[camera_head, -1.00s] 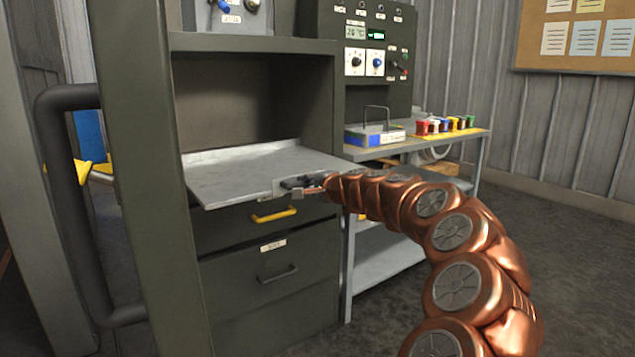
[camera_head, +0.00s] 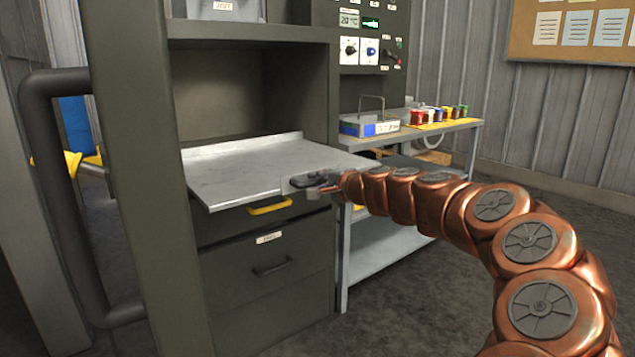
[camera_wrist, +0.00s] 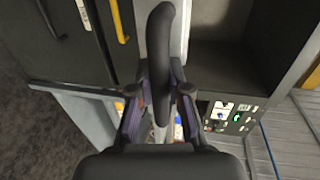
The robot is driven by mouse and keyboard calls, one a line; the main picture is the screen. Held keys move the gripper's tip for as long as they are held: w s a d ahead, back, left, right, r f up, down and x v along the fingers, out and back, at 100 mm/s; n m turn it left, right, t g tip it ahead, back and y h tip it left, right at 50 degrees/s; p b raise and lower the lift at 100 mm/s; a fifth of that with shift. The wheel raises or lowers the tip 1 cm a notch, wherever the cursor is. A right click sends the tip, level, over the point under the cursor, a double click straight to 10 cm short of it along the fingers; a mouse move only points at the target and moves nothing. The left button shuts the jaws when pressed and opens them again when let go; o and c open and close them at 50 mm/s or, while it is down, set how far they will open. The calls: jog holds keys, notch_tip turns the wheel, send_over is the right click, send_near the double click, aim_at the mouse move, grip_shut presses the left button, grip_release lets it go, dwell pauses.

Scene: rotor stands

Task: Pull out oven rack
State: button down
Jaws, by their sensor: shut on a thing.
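The oven rack is a flat grey metal sheet (camera_head: 240,172) with a raised back lip. It sticks out of the open dark oven compartment (camera_head: 220,95), level, above the drawers. My gripper (camera_head: 318,184) is at the rack's front right corner in the head view. In the wrist view, my gripper (camera_wrist: 160,100) has its two fingers on either side of a dark curved handle (camera_wrist: 162,40) and is shut on it. The fingers hide part of the handle, and the rack's edge shows behind it.
Below the rack are drawers with a yellow handle (camera_head: 270,206) and a dark handle (camera_head: 272,269). A shelf bench (camera_head: 440,133) with a blue-grey box (camera_head: 370,124) and coloured jars stands at right. A dark door with a bar handle (camera_head: 58,200) stands at left. Floor in front is open.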

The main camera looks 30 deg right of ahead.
jog(key=c, duration=1.4)
grip_release()
jog(key=shift+d, duration=0.1)
jog(key=shift+o, duration=0.2)
jog(key=shift+s, duration=0.1)
jog(key=v, duration=1.1)
jog(key=shift+s, duration=0.45)
jog(key=shift+r, duration=0.1)
